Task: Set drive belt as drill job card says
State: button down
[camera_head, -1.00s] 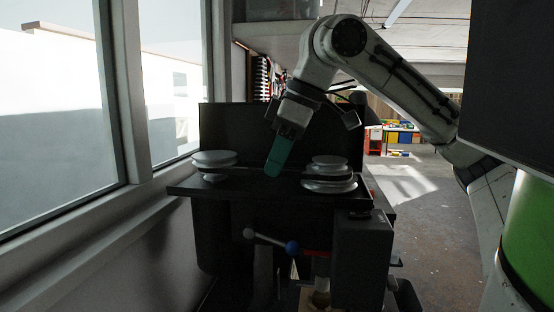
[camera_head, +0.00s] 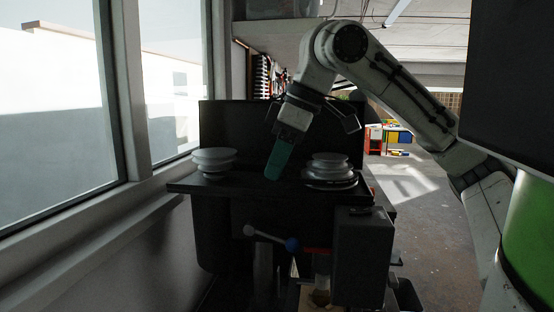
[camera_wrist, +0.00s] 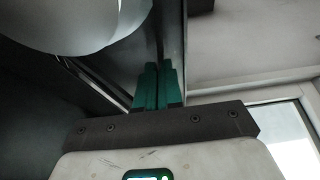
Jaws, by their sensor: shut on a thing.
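A pale stepped pulley stack (camera_head: 214,160) stands on the left of the dark drill head, widest at its top. A second pale stack (camera_head: 328,164), widest at its bottom, stands on the right. The dark drive belt (camera_head: 331,186) shows as a band low on the right stack; its run to the left stack is lost against the dark housing. My gripper (camera_head: 273,177) points down between the stacks, its green fingers together, shut on what appears to be the belt. In the wrist view the green fingers (camera_wrist: 157,72) are together beside a large pale pulley (camera_wrist: 65,25). The job card is not recognisable.
A black upright panel (camera_head: 240,130), apparently the raised cover, stands behind the pulleys. A blue-knobbed lever (camera_head: 268,238) and a dark box (camera_head: 362,258) are at the drill's front. The window (camera_head: 60,110) is close on the left. Open floor (camera_head: 430,210) lies to the right.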

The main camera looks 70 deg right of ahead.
jog(key=shift+s+f, duration=0.1)
jog(key=shift+f, duration=0.4)
jog(key=c, duration=1.3)
grip_release()
jog(key=b+v, duration=0.1)
jog(key=v, duration=0.9)
jog(key=shift+r, duration=0.4)
